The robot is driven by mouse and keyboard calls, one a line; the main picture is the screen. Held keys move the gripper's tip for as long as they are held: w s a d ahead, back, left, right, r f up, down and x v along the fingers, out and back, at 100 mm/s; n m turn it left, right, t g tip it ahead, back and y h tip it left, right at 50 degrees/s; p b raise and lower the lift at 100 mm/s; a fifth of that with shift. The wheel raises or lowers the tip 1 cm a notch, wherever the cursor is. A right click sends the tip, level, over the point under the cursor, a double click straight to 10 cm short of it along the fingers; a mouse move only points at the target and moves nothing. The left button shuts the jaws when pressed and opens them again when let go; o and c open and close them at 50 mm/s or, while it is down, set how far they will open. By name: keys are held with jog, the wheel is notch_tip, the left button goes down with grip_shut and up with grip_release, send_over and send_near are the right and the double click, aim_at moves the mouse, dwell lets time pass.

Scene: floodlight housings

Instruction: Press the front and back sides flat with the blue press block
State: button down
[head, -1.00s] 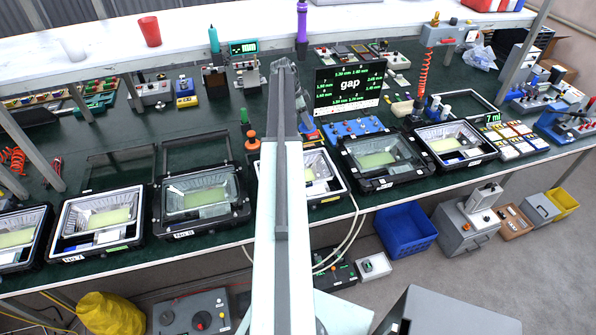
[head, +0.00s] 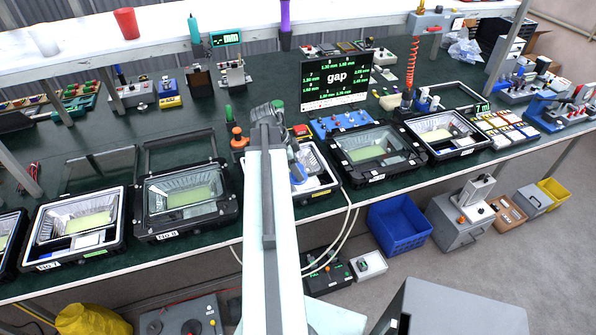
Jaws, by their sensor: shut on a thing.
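The floodlight housing behind my arm (head: 325,187) stands on the green bench. It has a black frame with a white inner rim, and its left part is hidden by my arm. My gripper (head: 268,114) is at the far end of the arm, over the back of this housing; its fingertips are hidden behind the arm. A blue piece (head: 297,168) shows just right of the arm, over the housing, and looks like the blue press block in the jaws. Whether it touches the frame cannot be told. A dark screen (head: 335,82) reading "gap" stands behind, with small green numbers.
Glass-topped housings stand to the left (head: 186,198) and right (head: 376,150). A blue rack (head: 346,125) and an orange-based tool (head: 238,138) stand close behind the housing. A white shelf runs along the back. A blue crate (head: 401,228) is on the floor.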

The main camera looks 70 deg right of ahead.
notch_tip(320, 180, down, 6)
jog(key=b, duration=0.6)
jog(key=shift+r, duration=0.1)
jog(key=shift+f+b, duration=0.85)
jog(key=shift+f, duration=0.05)
dwell(1.7)
notch_tip(320, 180, up, 5)
jog(key=p, duration=0.5)
jog(key=shift+r, duration=0.15)
